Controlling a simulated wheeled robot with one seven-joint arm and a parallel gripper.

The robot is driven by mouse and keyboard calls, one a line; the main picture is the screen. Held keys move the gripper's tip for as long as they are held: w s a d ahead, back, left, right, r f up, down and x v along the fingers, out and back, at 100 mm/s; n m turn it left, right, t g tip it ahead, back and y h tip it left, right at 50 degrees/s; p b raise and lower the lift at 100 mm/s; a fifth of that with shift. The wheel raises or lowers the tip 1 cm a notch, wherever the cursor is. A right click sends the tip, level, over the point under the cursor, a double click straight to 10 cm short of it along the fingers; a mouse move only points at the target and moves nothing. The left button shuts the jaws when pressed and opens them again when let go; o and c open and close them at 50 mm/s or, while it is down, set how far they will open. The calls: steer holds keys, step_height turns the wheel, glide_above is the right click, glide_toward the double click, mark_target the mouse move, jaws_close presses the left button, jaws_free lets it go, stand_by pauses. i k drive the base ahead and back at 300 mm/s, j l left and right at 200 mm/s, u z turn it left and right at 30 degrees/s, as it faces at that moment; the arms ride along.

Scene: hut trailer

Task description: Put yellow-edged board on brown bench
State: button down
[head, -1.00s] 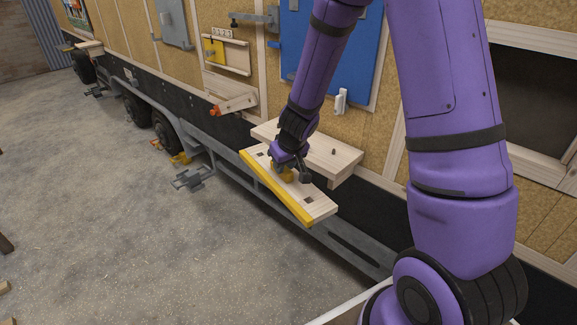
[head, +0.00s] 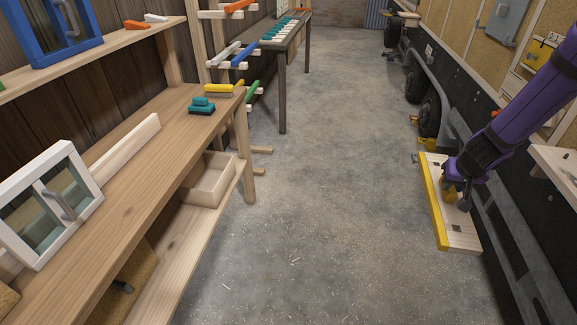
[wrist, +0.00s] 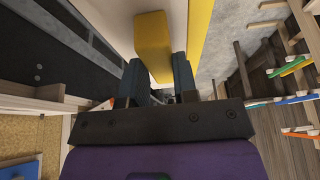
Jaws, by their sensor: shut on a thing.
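The yellow-edged board (head: 464,238) is a pale wooden plank with a yellow strip along its left edge, at the right of the head view. My gripper (head: 453,188) is shut on the yellow grip block on the board's upper face and holds it above the floor beside the trailer. In the wrist view my gripper (wrist: 160,78) has its dark fingers on either side of the yellow block (wrist: 153,42), with the board (wrist: 115,22) behind. The brown bench (head: 150,150) stands along the left, well apart from the board.
A white-framed window (head: 50,200), a pale wooden strip (head: 125,148), and teal (head: 202,107) and yellow (head: 218,90) blocks lie on the bench. A dark table (head: 292,36) with teal items stands farther back. A pale trailer shelf (head: 556,165) is right of my gripper. The middle floor is clear.

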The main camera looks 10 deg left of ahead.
mark_target(155, 163)
steer(key=i+u, duration=0.1)
steer(key=u, duration=0.3)
steer(key=i+u, duration=0.1)
steer(key=u, duration=0.3)
steer(key=l+u, duration=0.1)
steer(key=u, duration=0.35)
steer(key=i+l+u, duration=0.1)
steer(key=u, duration=0.3)
steer(key=i+l+u, duration=0.35)
steer(key=l, duration=0.25)
steer(key=l+u, duration=0.2)
steer(key=l, duration=0.15)
steer(key=i+l+u, duration=0.15)
steer(key=l, duration=0.25)
steer(key=i+l+u, duration=0.2)
steer(key=l, duration=0.15)
steer(key=k, duration=0.1)
